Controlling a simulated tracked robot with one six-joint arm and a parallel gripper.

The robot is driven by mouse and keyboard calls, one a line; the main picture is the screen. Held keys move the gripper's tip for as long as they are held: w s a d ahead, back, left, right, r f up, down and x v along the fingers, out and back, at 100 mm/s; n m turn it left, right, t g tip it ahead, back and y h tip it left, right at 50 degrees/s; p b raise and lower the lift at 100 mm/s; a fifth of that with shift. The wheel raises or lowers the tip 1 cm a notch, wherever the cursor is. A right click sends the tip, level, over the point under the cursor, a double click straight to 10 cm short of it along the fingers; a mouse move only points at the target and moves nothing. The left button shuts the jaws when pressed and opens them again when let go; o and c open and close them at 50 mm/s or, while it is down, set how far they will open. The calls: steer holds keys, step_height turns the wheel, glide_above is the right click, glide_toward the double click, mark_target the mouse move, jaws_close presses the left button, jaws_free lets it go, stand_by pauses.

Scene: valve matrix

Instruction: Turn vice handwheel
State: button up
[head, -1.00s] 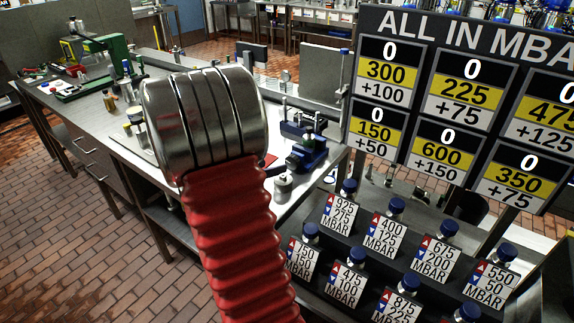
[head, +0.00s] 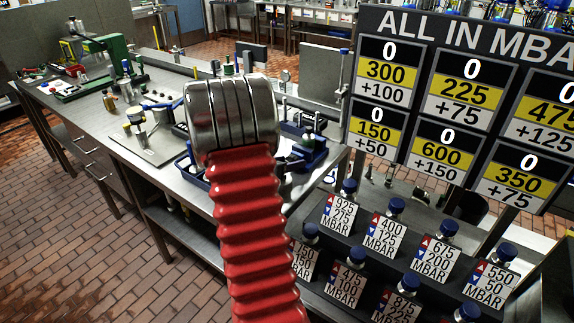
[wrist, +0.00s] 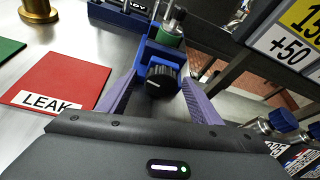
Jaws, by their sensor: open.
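The vice handwheel (wrist: 161,80) is a black ribbed knob with a light mark on its face, in the middle of the wrist view. It sits on the front of the blue vice (wrist: 150,52), which grips a green and metal part (wrist: 172,30). My gripper (wrist: 159,77) is open, its two purple fingers pointing at the vice, one on each side of the handwheel in the picture. I cannot tell whether they touch it. In the head view the blue vice (head: 308,152) shows beside my arm, which hides the handwheel and the gripper.
A red LEAK plate (wrist: 60,85) lies on the steel bench left of the gripper. A brass part (wrist: 37,10) stands behind it. The MBAR board (head: 465,95) and rows of blue-capped valves (head: 396,206) stand to the right.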

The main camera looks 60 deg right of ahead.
steer(key=c, duration=1)
steer(key=shift+c, duration=0.2)
steer(key=shift+a+m+t, duration=0.1)
steer(key=shift+m+t, duration=1)
steer(key=shift+m, duration=0.4)
steer(key=o, duration=1)
steer(key=shift+s, duration=0.1)
steer(key=shift+o, duration=0.2)
